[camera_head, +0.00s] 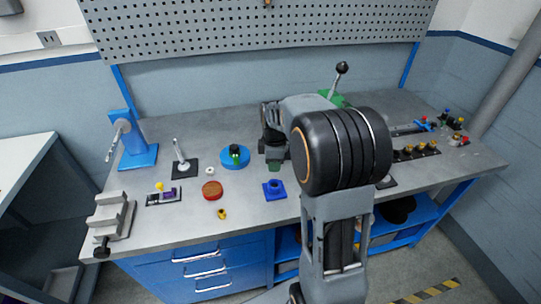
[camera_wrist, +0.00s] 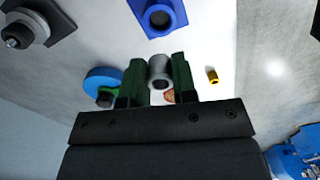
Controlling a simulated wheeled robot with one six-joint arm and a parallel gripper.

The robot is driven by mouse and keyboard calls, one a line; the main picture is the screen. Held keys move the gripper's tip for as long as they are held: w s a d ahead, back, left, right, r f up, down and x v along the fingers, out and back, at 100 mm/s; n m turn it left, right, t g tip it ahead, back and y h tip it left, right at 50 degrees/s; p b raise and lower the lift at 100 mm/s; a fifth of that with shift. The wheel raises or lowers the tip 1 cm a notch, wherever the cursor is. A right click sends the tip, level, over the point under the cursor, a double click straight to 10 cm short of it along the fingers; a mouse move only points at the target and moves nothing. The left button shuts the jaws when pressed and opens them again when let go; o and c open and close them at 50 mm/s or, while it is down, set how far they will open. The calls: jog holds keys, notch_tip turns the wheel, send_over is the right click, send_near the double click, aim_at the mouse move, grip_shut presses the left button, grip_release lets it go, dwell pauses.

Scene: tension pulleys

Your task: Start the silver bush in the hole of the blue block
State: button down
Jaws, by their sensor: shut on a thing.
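The silver bush (camera_wrist: 159,68) is between the two green fingers of my gripper (camera_wrist: 158,82) in the wrist view. My gripper is shut on it, and the bush's dark bore shows. The blue block (camera_wrist: 160,16), with a round hole in its raised collar, is at the top of the wrist view, apart from the bush. In the head view the blue block (camera_head: 275,190) sits near the bench's front edge. My gripper (camera_head: 276,165) is just behind and above it there, partly covered by my arm. I cannot make out the bush in the head view.
A red round part (camera_head: 212,190), a white ring (camera_head: 210,171) and a small yellow bush (camera_head: 221,214) lie left of the block. A blue disc (camera_head: 235,157) with a green part stands behind them. A grey vise (camera_head: 112,218) is at the far left. My arm hides bench to the right.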

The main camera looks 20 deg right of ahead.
jog(key=b, duration=0.6)
send_over(275, 187)
jog(key=shift+w+a+f, duration=0.1)
jog(key=shift+w+f, duration=0.05)
jog(key=shift+f, duration=3.3)
jog(key=shift+f, duration=0.4)
jog(key=shift+f, duration=0.3)
jog(key=shift+r, duration=0.15)
dwell(1.7)
jog(key=shift+r+p, duration=0.15)
jog(key=shift+p, duration=0.35)
dwell(0.8)
